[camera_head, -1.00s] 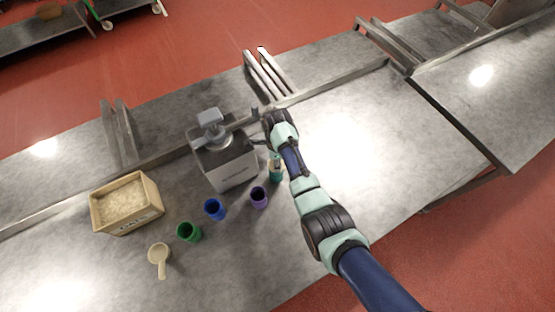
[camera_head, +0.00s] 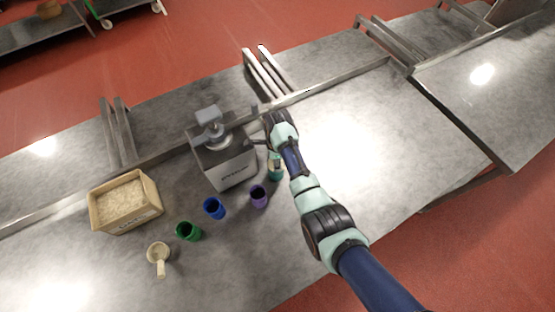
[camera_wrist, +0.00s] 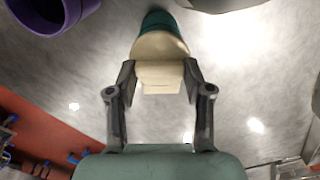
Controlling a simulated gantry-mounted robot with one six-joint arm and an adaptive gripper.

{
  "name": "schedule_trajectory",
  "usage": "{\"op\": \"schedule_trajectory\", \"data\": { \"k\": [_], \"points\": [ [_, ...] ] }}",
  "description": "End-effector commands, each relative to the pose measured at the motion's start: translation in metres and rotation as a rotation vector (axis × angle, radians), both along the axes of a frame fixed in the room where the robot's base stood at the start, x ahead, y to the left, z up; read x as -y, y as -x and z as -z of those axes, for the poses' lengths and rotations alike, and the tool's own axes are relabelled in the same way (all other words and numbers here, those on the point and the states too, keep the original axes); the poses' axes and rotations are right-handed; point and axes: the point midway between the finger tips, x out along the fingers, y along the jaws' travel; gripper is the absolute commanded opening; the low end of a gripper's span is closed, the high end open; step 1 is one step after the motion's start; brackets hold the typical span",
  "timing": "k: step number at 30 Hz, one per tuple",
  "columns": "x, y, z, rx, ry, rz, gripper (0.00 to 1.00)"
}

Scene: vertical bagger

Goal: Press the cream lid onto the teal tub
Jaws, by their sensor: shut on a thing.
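The cream lid (camera_wrist: 160,47) is in the wrist view, with a block-like grip (camera_wrist: 160,76) between the two fingers. My gripper (camera_wrist: 160,80) is shut on that grip. The teal tub (camera_wrist: 158,18) shows just beyond the lid, which covers much of its opening. I cannot tell whether the lid touches the rim or sits slightly above it. In the head view the teal tub (camera_head: 275,174) stands upright on the steel table, beside the grey machine, with my wrist close above it. The lid is mostly hidden there.
A purple tub (camera_head: 259,196), a blue tub (camera_head: 214,208) and a green tub (camera_head: 189,231) stand to the left. A cream scoop (camera_head: 158,256) and a box of pale grains (camera_head: 125,203) lie farther left. The grey machine (camera_head: 226,165) is close by. The table right of my arm is clear.

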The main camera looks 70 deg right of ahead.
Motion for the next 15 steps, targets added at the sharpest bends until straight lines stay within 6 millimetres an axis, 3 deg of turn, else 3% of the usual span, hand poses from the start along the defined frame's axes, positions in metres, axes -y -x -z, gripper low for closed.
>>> {"op": "schedule_trajectory", "data": {
  "k": [3,4,9,15],
  "points": [
    [-0.0001,0.0000,0.0003,0.000,0.000,0.000,0.27],
    [-0.0001,0.0000,0.0004,0.000,0.000,0.000,0.53],
    [-0.0001,0.0000,0.0004,0.000,0.000,0.000,0.80],
    [-0.0001,0.0000,0.0004,0.000,0.000,0.000,0.80]
  ]
}}
